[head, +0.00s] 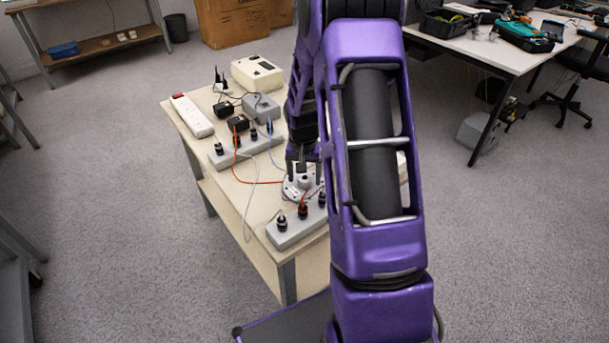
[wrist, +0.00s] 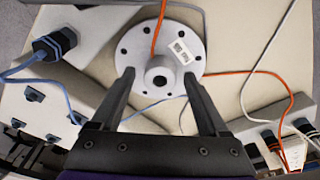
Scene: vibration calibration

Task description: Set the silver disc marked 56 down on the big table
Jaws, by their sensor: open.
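A silver-grey round disc (wrist: 147,46) with a raised hub and a ring of small holes lies on a light wooden table (wrist: 245,55) in the wrist view. It has a small white label whose marking I cannot read surely. In the head view the disc (head: 291,190) is partly hidden by my arm. My gripper (wrist: 158,74) is open, its two fingers at either side of the hub, with nothing clamped; it also shows in the head view (head: 303,172). An orange cable crosses over the disc. I cannot tell which table is the big one.
Grey socket blocks (head: 297,224) with plugs and cables crowd the wooden table around the disc. A white power strip (head: 191,115) and a beige box (head: 257,74) stand farther back. A white table (head: 480,52) at the upper right carries tools and bins. Carpet is clear at left.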

